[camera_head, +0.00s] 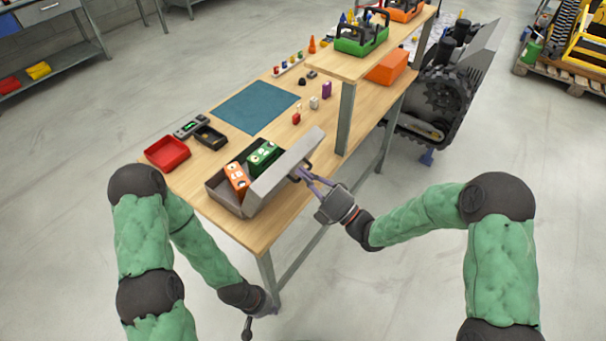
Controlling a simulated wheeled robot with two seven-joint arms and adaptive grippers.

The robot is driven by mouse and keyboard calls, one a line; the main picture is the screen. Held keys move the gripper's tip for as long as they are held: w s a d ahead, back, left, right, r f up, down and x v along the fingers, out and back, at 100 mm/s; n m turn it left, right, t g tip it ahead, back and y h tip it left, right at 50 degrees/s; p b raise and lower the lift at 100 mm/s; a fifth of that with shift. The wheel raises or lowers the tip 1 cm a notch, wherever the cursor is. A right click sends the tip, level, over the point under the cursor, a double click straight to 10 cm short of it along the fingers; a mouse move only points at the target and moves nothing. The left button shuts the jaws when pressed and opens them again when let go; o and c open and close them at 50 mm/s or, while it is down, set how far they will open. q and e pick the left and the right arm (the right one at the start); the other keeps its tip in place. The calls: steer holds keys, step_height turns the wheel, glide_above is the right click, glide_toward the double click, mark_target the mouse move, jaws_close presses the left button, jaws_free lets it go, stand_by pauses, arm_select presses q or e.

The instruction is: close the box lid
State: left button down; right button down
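A grey box (214,187) stands near the front edge of the wooden table. Its grey lid (286,167) is raised and tilted on the right side of the box. An orange item (237,178) and a green item (262,156) lie inside. My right gripper (299,173) is at the outer side of the lid, by a dark handle; its purple fingers look spread apart. Whether they touch the lid is not clear. My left gripper (248,328) is low, in front of the table and away from the box. Its fingers are too small and dark to read.
A red tray (167,153), a small black tray (209,137) and a blue-green mat (254,107) lie behind the box. A raised shelf (335,66) on a metal post (346,118) stands to the right. The floor in front is clear.

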steer(key=shift+w+a+r, duration=0.1)
steer(key=shift+w+a, duration=0.05)
steer(key=shift+a, duration=0.1)
steer(key=shift+r, duration=0.1)
